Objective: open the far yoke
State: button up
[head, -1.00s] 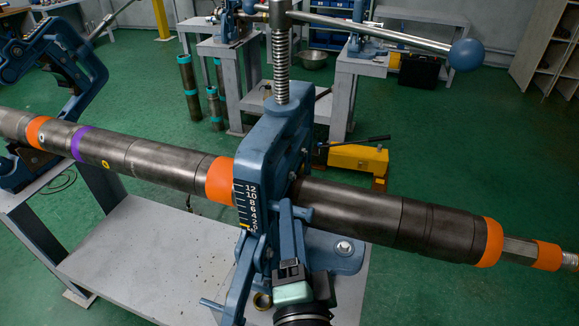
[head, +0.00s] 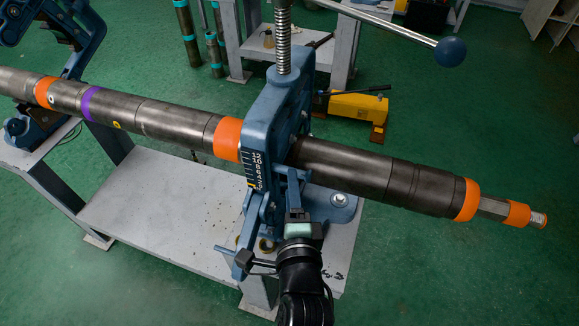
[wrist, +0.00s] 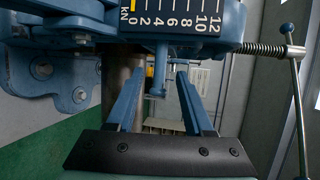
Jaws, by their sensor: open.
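The far yoke (head: 68,36) is a blue frame at the upper left in the head view, tilted and partly cut off by the picture edge. The near yoke (head: 272,125) stands upright around the dark pipe (head: 170,122), with a screw and a ball-ended handle on top. My gripper (head: 294,178) is at the near yoke's lower front, just below its scale plate. In the wrist view, my gripper (wrist: 159,80) is open, its two blue fingers apart. A small blue pin with a knob (wrist: 158,78) shows between them; contact cannot be seen.
The near vise stands on a grey bench (head: 150,200). The pipe crosses the view and its orange-banded end (head: 466,200) overhangs at the right. A yellow tool (head: 358,112) lies on the green floor behind. Open floor lies at the right.

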jog(key=shift+w+a+f, duration=0.1)
jog(key=shift+w+f, duration=0.05)
jog(key=shift+w, duration=0.75)
jog(key=shift+w+a+f, duration=0.1)
jog(key=shift+w+f, duration=0.1)
jog(key=shift+w, duration=0.7)
jog(key=shift+w+a+f, duration=0.1)
jog(key=shift+w+f, duration=0.05)
jog(key=shift+w, duration=0.75)
grip_shut()
